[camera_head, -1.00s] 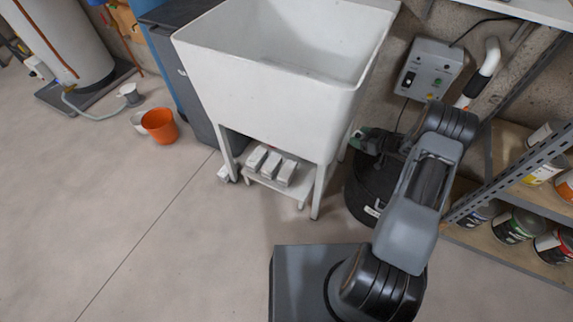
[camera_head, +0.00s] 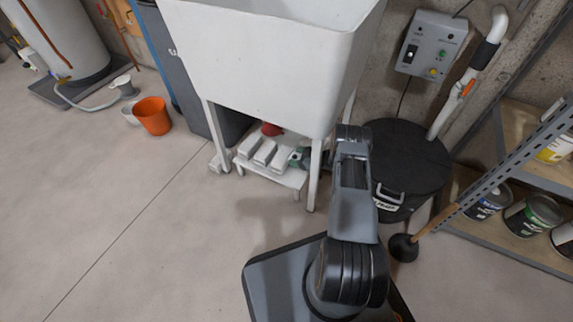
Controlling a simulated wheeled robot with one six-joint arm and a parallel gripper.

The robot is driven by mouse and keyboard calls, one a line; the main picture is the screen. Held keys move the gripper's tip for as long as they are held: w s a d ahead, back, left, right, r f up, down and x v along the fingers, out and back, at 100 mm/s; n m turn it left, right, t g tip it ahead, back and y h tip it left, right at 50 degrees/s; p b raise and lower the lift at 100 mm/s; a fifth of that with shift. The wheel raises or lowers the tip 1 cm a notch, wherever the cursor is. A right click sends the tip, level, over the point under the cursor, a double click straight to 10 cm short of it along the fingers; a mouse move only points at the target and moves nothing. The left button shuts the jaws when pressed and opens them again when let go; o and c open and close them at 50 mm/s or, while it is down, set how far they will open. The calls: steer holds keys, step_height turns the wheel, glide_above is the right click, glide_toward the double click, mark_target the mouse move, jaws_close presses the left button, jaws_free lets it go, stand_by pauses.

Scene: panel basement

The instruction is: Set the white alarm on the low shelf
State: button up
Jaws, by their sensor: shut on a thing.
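The low shelf (camera_head: 286,178) is a small white platform under the white sink, between its legs. Several white box-like blocks (camera_head: 264,153) lie side by side on it, and I cannot tell whether one is the alarm. My gripper (camera_head: 299,156), dark with a greenish part, is at the right end of the shelf, beside the blocks and partly behind the sink's front leg. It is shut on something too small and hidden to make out.
The white sink (camera_head: 265,75) overhangs the shelf, and its front leg (camera_head: 314,175) stands close to my arm. A black lidded bin (camera_head: 410,155) and a plunger (camera_head: 404,246) are to the right. An orange bucket (camera_head: 153,116) stands left. The floor in front is clear.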

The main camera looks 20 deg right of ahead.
mark_target(296, 170)
steer(key=shift+a+f+b, duration=0.1)
steer(key=shift+f+b, duration=1.25)
steer(key=shift+f, duration=1.85)
steer(key=shift+f, duration=0.15)
steer(key=o, duration=1)
steer(key=shift+s+d+r, duration=0.1)
steer(key=shift+d+r, duration=0.1)
steer(key=shift+r, duration=0.1)
steer(key=shift+p+v, duration=1.55)
steer(key=shift+v, duration=1.95)
